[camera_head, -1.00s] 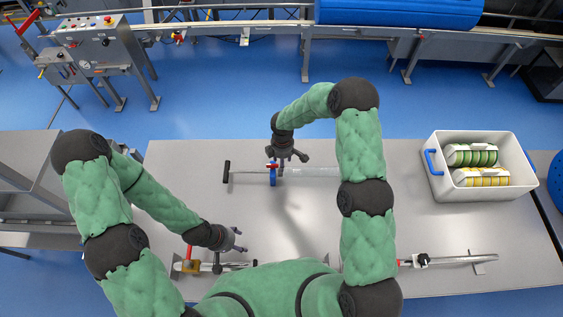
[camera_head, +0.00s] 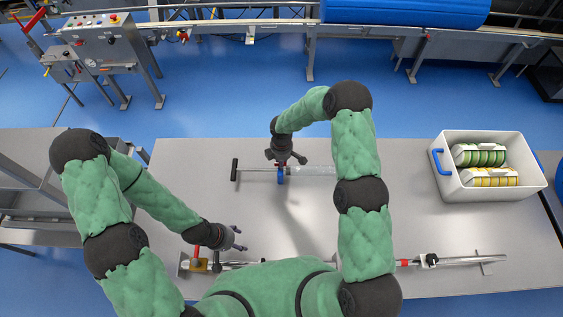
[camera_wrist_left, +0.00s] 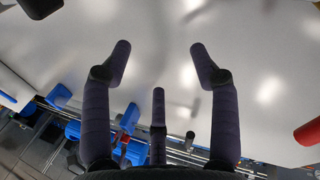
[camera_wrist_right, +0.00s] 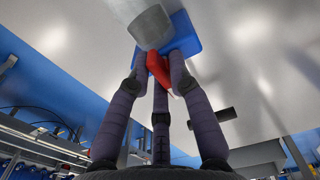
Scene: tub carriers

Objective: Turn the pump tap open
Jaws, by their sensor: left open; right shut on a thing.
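The pump lies across the table in the head view, with a black T handle (camera_head: 235,169), a clear tube (camera_head: 315,170) and a blue valve body (camera_head: 281,179). The blue body also shows in the right wrist view (camera_wrist_right: 183,38). My right gripper (camera_head: 288,160) is at the valve. In the right wrist view its fingers are shut on the red tap (camera_wrist_right: 158,68), beside the clear tube end (camera_wrist_right: 150,26). In the head view the fingers mostly hide the tap. My left gripper (camera_head: 239,238) is open and empty above the table's near left.
A brass-coloured fitting with a red lever (camera_head: 195,248) lies near my left gripper. A metal pipe piece (camera_head: 465,259) lies at the near right. A white tub (camera_head: 460,193) with green and yellow packs stands on the right. The table between pump and tub is clear.

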